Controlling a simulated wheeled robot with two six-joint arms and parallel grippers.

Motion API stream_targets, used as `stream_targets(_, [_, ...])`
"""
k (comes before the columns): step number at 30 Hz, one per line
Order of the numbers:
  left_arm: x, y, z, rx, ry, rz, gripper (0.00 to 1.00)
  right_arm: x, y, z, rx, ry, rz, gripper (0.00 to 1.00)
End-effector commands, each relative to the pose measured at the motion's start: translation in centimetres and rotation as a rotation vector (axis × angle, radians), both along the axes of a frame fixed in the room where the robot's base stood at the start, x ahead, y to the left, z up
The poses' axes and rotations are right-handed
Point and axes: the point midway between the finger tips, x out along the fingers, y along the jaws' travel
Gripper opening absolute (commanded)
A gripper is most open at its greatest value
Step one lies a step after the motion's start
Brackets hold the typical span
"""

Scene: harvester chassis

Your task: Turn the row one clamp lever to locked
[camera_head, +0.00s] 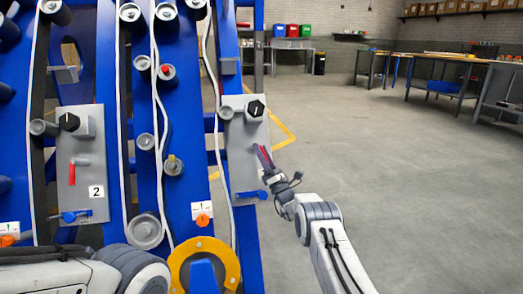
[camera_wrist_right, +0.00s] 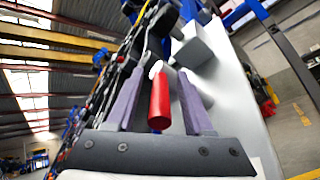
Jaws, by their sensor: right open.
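The right grey panel (camera_head: 240,150) on the blue chassis carries a black knob (camera_head: 255,108), a red lever (camera_head: 268,156) and a blue handle (camera_head: 252,194). My right gripper (camera_head: 263,158) is at this red lever and partly covers it. In the right wrist view, the red lever (camera_wrist_right: 159,100) lies between the two purple-grey fingers of my right gripper (camera_wrist_right: 160,78), with a gap on both sides. The gripper is open around it. Whether the row number is on this panel cannot be seen. My left gripper is out of view; only my left arm shows at bottom left.
Another grey panel (camera_head: 75,180), marked 2, has a red lever (camera_head: 72,172) hanging down and a blue handle (camera_head: 76,215). White cables and grey rollers run along the blue frame (camera_head: 187,215). A yellow ring (camera_head: 232,258) is below. The floor (camera_head: 400,180) at right is clear.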

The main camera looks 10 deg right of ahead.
Motion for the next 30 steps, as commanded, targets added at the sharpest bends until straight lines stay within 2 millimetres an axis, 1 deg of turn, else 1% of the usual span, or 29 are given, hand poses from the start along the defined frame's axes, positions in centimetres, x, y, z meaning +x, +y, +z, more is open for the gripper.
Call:
stream_targets(1, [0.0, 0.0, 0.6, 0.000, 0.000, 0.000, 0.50, -0.3, -0.3, -0.4, 0.001, 0.006, -0.002, 0.52])
stream_targets(4, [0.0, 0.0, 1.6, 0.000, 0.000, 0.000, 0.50, -1.4, -0.8, -1.4, 0.001, 0.008, -0.001, 0.52])
stream_targets(8, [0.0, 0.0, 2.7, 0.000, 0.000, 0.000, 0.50, -3.0, -1.7, -3.4, 0.001, 0.007, -0.003, 0.52])
stream_targets(9, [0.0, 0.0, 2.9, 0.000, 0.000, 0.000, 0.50, -3.5, -2.0, -4.2, 0.002, 0.008, -0.003, 0.52])
stream_targets(15, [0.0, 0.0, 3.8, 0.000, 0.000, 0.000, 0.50, -5.4, -2.9, -6.5, 0.001, 0.004, -0.002, 0.52])
stream_targets(20, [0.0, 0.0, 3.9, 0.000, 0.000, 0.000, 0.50, -6.0, -3.2, -7.3, 0.001, 0.002, -0.001, 0.52])
stream_targets(27, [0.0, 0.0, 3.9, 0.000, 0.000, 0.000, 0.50, -6.0, -3.2, -7.4, 0.001, 0.002, -0.001, 0.52])
stream_targets(28, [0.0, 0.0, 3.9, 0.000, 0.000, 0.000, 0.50, -6.0, -3.2, -7.4, 0.001, 0.002, -0.001, 0.45])
stream_targets(29, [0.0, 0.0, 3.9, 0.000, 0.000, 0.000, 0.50, -6.0, -3.2, -7.4, 0.001, 0.002, -0.001, 0.33])
stream_targets(30, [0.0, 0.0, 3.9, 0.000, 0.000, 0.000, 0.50, -6.0, -3.1, -7.4, -0.001, 0.002, 0.000, 0.18])
